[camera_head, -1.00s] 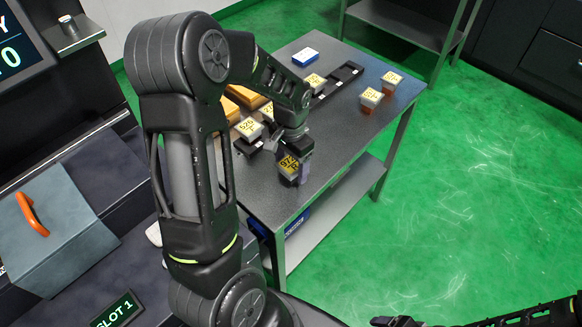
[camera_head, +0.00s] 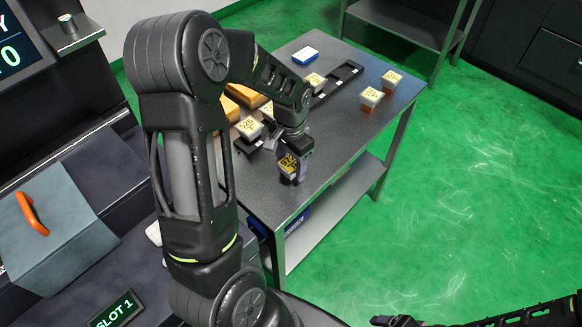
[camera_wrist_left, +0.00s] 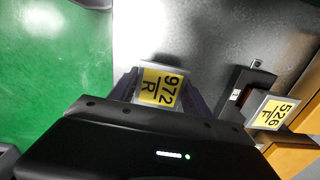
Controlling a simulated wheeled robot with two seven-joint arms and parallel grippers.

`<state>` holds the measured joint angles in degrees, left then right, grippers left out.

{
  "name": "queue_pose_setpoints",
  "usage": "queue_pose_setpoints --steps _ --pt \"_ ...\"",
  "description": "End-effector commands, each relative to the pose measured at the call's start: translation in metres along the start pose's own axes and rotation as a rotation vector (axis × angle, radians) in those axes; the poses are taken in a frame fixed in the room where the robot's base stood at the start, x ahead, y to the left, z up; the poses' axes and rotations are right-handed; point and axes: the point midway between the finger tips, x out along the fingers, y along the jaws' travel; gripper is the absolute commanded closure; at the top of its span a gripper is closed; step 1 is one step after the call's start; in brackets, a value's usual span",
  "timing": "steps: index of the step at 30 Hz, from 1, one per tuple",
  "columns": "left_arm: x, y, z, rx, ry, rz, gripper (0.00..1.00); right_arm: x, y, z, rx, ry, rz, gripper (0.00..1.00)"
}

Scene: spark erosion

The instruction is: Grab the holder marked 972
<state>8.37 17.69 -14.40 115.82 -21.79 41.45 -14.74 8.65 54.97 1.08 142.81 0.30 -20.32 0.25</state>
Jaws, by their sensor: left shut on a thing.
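The holder marked 972 R (camera_head: 289,166) has a yellow label on its top face. It is at the front part of the grey table (camera_head: 318,165). My left gripper (camera_head: 297,158) is shut on it, and in the left wrist view the label of the holder (camera_wrist_left: 160,87) shows between the two fingers (camera_wrist_left: 162,90). Whether its underside touches the table is hard to tell. My right gripper (camera_head: 395,321) shows only in part at the bottom edge of the head view, and its fingers cannot be made out.
A holder marked 526 F (camera_head: 249,128) stands in a black rack just left of my left gripper. Two more holders (camera_head: 371,97) (camera_head: 391,78) stand at the table's right edge. A blue-and-white box (camera_head: 305,56) lies at the back. The table's front right is clear.

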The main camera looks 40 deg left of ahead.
Motion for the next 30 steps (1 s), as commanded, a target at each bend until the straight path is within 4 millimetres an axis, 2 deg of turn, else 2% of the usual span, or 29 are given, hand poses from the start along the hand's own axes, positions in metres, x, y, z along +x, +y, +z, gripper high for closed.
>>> queue_pose_setpoints --steps 2,9,19,23,30 --pt "0.0 0.0 0.0 0.0 0.0 0.0 0.8 0.0 0.0 0.0 0.0 0.0 0.0 0.22" --pt "0.0 0.0 0.0 0.0 0.0 0.0 1.0 0.0 0.0 0.0 0.0 0.0 0.0 0.22" --pt "-0.004 0.0 -0.001 0.0 0.002 -0.001 1.0 0.001 0.0 0.0 0.0 0.0 0.0 0.22" --pt "-0.018 -0.001 -0.001 -0.001 0.004 -0.002 1.0 0.003 0.001 0.0 0.0 0.001 -0.001 0.22" --pt "-0.064 -0.001 -0.002 0.0 0.008 -0.003 1.0 0.008 0.002 -0.001 -0.002 0.002 -0.002 0.22"
